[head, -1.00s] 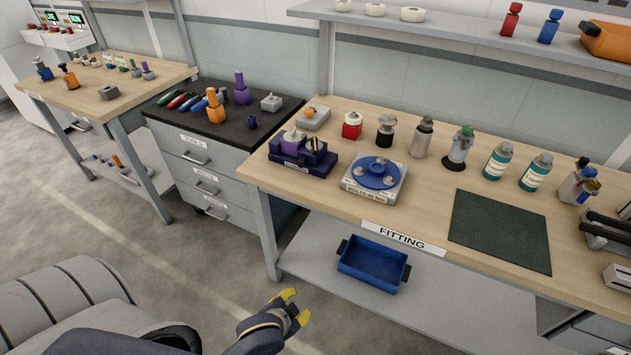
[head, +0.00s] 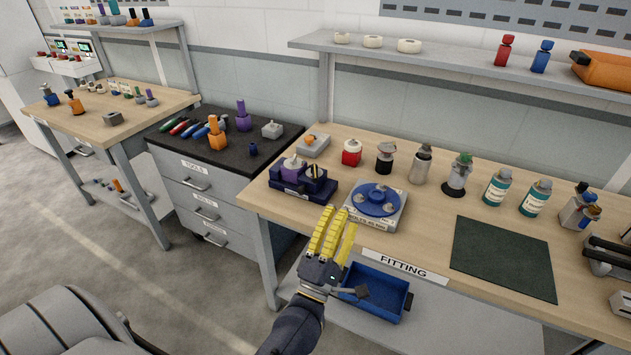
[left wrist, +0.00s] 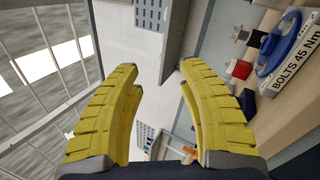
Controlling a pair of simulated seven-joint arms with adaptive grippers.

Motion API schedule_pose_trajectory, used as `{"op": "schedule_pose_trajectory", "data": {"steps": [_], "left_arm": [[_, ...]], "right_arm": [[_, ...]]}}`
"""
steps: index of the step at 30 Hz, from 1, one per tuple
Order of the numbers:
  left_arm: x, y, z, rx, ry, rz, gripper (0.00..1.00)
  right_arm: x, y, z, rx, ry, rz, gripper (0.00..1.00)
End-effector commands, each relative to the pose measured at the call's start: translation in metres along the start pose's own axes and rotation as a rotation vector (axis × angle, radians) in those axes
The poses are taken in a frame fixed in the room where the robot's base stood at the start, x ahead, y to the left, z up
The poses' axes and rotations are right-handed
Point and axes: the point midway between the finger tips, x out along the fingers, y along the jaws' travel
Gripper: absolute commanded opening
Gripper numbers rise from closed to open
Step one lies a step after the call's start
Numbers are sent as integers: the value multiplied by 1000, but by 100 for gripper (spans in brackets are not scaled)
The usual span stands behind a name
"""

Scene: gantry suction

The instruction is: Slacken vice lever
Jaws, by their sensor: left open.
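A grey vice-like device with dark bars (head: 604,236) stands at the right end of the fitting bench, cut off by the picture's right edge. I cannot make out its lever clearly. My left gripper (head: 338,217) is raised at the front edge of the bench, far to the left of that device and near the blue round bolt fixture (head: 377,201). Its yellow fingers are open and empty; in the left wrist view the open fingers (left wrist: 160,70) have a clear gap between them. My right gripper is not in view.
A dark green mat (head: 503,258) lies bare on the bench (head: 425,210). Several bottles and canisters line the bench's back. A blue tray (head: 377,289) sits on the lower shelf, partly behind my left gripper. A shelf (head: 450,58) overhangs the back.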

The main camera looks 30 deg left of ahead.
Motion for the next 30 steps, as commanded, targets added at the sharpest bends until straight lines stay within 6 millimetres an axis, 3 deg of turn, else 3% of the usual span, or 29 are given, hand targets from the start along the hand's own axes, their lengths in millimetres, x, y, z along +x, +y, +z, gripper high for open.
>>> {"op": "schedule_pose_trajectory", "data": {"steps": [6,13,18,23,30], "left_arm": [[14,-20,-58,-482,314,42,40],[10,-63,-92,-831,574,35,40],[4,-83,-100,-952,677,24,40],[6,-92,-105,-988,709,20,40],[31,-100,-122,-986,708,22,40]], "right_arm": [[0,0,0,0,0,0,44],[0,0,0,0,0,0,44],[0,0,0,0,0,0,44],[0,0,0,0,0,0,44],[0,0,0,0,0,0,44]]}}
